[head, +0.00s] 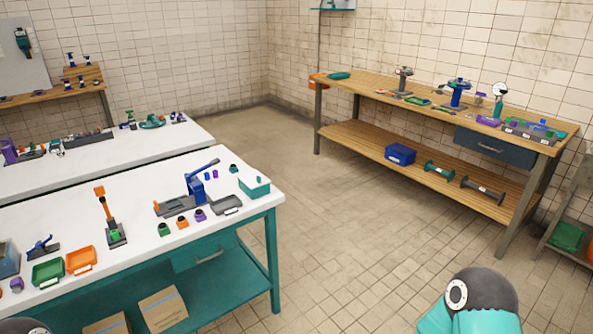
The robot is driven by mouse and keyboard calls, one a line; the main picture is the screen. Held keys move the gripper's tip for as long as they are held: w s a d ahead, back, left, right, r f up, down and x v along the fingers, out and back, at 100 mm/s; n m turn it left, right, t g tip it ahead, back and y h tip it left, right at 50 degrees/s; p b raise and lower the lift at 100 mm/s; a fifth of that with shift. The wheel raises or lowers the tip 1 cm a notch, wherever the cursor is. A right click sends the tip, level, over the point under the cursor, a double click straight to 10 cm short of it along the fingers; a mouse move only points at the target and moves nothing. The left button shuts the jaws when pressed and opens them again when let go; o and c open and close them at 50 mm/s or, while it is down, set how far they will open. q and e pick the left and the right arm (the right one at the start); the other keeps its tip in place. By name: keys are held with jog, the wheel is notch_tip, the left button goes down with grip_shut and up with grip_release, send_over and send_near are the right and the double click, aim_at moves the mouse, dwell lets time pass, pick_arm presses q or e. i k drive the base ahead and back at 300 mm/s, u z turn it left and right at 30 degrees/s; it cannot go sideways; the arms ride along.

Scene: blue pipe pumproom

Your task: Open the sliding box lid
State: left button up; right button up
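I cannot make out for sure which thing is the box with the sliding lid. A blue box (400,154) sits on the lower shelf of the wooden bench at the right; its lid detail is too small to tell. A grey-blue box (8,258) is cut off by the left edge on the near white table. Neither gripper is in view.
The near white-topped table (110,195) carries trays, a blue lever press (195,187) and small parts. Cardboard boxes (163,309) lie on its lower shelf. A wooden bench (365,90) with valves and a drawer stands at the right. The tiled floor (350,235) between is clear.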

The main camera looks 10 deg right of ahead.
aim_at(253, 179)
jog(key=u, duration=0.05)
jog(key=i, duration=1.1)
jog(key=u, duration=0.75)
